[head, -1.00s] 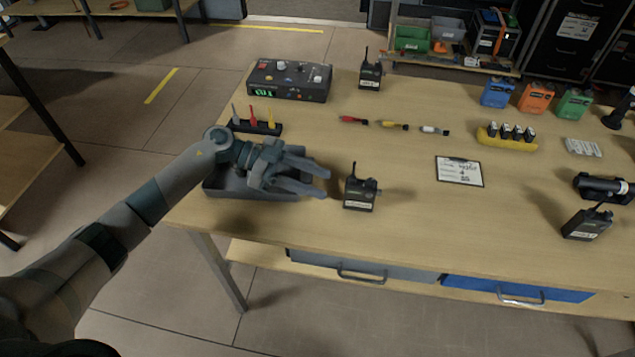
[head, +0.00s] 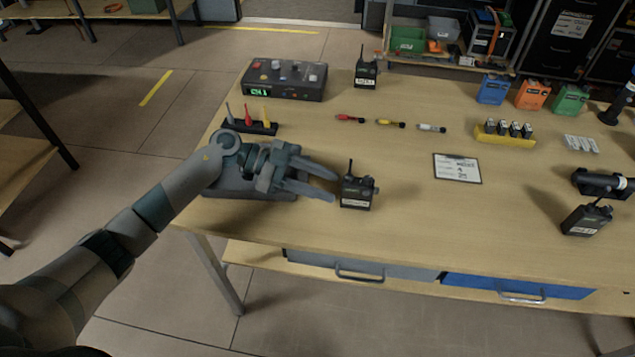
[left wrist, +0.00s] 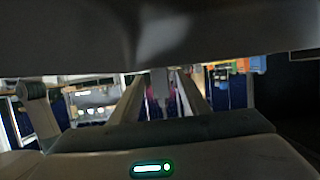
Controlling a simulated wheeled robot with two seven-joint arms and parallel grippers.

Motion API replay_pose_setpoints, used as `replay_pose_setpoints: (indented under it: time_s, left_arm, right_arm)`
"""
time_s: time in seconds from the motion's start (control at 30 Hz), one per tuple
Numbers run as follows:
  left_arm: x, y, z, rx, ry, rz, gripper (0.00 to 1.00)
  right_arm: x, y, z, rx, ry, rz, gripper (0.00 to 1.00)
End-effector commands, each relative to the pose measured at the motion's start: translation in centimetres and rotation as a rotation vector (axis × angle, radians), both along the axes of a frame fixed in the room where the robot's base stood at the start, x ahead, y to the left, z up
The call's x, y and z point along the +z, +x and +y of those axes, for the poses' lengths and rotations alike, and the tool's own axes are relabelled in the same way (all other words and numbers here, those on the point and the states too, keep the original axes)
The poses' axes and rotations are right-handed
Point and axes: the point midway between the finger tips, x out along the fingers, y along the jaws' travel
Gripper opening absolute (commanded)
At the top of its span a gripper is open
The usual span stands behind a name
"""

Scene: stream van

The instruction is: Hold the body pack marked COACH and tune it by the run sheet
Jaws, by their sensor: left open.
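A black body pack (head: 356,194) with a short antenna and a white label stands near the table's front, left of centre. Two more such packs stand at the back (head: 366,76) and at the right front (head: 586,220). Their labels are too small to read, so I cannot tell which is marked COACH. My left gripper (head: 335,187) is open and empty, its fingers pointing right at the near pack, just short of it. The left wrist view shows its two fingers (left wrist: 163,103) with a blurred gap between. A white sheet on a clipboard (head: 457,169) lies right of centre. My right gripper is out of view.
A dark grey tray (head: 222,187) lies under my left gripper. Behind it are a rack of coloured pieces (head: 249,127) and a control box (head: 284,80) with a green display. A yellow battery holder (head: 505,138) and a black cylinder (head: 603,184) are at the right.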

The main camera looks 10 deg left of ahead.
Motion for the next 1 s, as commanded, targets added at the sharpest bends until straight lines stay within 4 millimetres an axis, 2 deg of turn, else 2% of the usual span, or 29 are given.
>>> replay_pose_setpoints:
  time_s: [0.57, 0.7, 0.83, 1.0]
  left_arm:
    - [-1.0, 0.0, -2.6, -0.001, -0.002, 0.000, 0.41]
    - [-1.0, 0.0, -3.3, -0.001, -0.001, 0.001, 0.41]
    - [-1.3, 0.0, -4.0, 0.001, 0.000, 0.002, 0.41]
    - [-1.6, 0.0, -5.1, -0.001, -0.001, 0.000, 0.41]
  right_arm:
    - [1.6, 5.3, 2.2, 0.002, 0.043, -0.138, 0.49]
    - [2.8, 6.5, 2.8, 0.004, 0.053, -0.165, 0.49]
    - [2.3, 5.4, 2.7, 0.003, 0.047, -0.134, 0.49]
    - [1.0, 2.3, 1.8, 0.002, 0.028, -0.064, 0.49]
